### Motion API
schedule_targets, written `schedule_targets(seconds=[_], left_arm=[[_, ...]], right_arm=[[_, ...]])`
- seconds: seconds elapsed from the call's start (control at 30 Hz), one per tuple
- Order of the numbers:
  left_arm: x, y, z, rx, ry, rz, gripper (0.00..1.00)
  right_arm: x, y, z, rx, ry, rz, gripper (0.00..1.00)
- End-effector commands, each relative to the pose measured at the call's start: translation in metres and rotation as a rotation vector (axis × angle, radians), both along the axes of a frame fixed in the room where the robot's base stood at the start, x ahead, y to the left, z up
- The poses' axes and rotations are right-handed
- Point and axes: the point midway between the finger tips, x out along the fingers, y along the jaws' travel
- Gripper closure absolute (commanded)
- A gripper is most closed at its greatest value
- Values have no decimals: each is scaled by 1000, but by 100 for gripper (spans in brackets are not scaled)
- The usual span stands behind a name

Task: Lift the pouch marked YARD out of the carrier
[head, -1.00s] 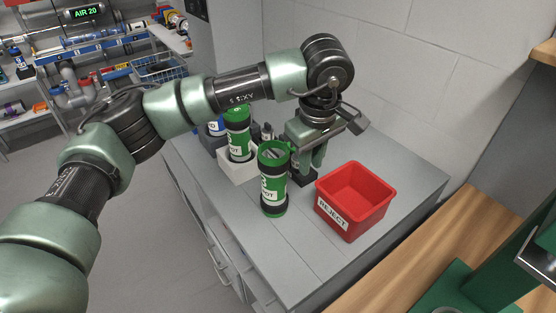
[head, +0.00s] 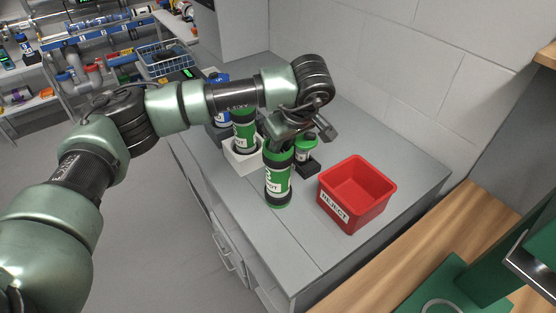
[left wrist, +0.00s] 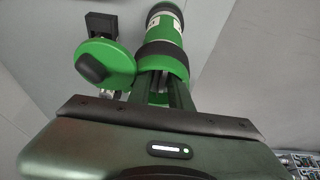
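A green carrier tube (head: 278,182) with dark bands and a white label, partly readable as "OT", stands upright on the grey counter. My left gripper (head: 281,148) is directly over its top end. In the left wrist view, my left gripper's two fingers (left wrist: 160,88) reach down at the tube's mouth, with the carrier (left wrist: 163,30) extending beyond them. A pale sliver shows between the fingers; whether they hold anything is unclear. A green disc with a dark knob (left wrist: 104,62) is beside the mouth. No pouch or YARD marking can be made out. My right gripper is not seen.
A red REJECT bin (head: 357,192) stands right of the carrier. A second green tube (head: 243,130) sits in a white holder (head: 240,160) behind left. A black stand (head: 308,166) is close behind the carrier. The counter front is clear.

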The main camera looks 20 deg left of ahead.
Motion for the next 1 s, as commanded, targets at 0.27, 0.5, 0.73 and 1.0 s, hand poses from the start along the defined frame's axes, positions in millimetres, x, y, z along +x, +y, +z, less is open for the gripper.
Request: schedule_targets(seconds=[0.27,0.5,0.73,1.0], left_arm=[[0,0,0,-1,1,0,100],[0,-1,0,-1,1,0,100],[0,-1,0,-1,1,0,100],[0,-1,0,-1,1,0,100]], right_arm=[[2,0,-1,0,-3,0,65],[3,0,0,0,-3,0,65],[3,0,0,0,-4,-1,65],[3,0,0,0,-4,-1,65]])
